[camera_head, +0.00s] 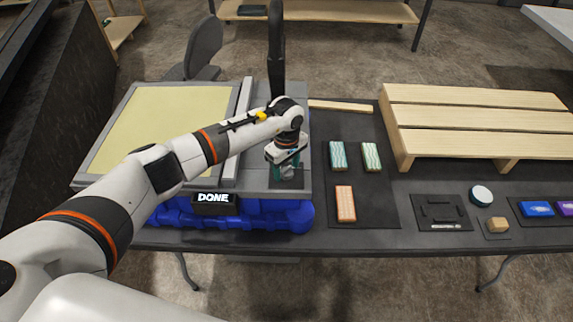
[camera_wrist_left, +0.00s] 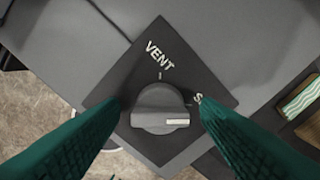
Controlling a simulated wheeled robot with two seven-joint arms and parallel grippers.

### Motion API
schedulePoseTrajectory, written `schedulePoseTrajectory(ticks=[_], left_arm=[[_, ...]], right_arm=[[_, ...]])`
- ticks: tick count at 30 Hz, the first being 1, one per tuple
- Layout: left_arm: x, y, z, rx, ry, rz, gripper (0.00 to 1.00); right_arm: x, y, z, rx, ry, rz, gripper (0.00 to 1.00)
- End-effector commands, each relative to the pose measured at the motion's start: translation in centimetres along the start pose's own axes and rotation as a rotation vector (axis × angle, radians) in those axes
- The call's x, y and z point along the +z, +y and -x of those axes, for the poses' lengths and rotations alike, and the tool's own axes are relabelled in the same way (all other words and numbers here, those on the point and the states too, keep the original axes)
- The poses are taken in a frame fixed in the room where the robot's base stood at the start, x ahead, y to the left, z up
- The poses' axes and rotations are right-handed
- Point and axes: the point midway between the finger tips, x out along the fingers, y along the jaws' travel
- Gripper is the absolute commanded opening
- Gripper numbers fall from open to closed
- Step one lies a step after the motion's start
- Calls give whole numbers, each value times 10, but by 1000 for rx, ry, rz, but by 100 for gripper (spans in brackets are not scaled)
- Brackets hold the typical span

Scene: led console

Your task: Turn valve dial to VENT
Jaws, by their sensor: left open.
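The valve dial (camera_wrist_left: 160,108) is a grey knob on a dark square plate (camera_wrist_left: 205,72) in the left wrist view. White VENT lettering (camera_wrist_left: 160,55) and a small tick lie above the knob. The knob's white mark points right, towards a label starting with "S" that a finger partly hides. My left gripper (camera_wrist_left: 161,115) is open, with one teal finger on each side of the knob; contact cannot be told. In the head view, my left gripper (camera_head: 288,170) is over the dark plate (camera_head: 284,183) on the console, hiding most of the dial. My right gripper is not in view.
A dark upright post (camera_head: 276,55) stands behind the gripper. Striped blocks (camera_head: 345,203) lie on a mat to the right, and a wooden pallet (camera_head: 480,118) stands beyond.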

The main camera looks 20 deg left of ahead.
Motion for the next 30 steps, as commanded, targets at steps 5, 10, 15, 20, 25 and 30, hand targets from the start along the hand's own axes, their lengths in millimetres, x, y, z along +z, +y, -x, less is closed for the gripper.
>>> schedulePoseTrajectory(ticks=[5, 10, 15, 20, 25, 30], left_arm=[[0, 0, 0, 0, 0, 0, 42], [0, 0, 1, 0, 0, 0, 14], [0, 0, 0, 0, 0, 6, 12], [0, 0, 0, -1, 0, 42, 12], [0, 0, -2, -1, 0, 132, 12], [0, -1, -3, -3, 0, 271, 12]], right_arm=[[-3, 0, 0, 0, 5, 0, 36], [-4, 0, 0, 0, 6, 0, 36], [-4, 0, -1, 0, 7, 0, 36], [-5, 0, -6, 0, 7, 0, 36], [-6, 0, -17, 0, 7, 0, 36], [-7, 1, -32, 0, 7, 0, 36]])
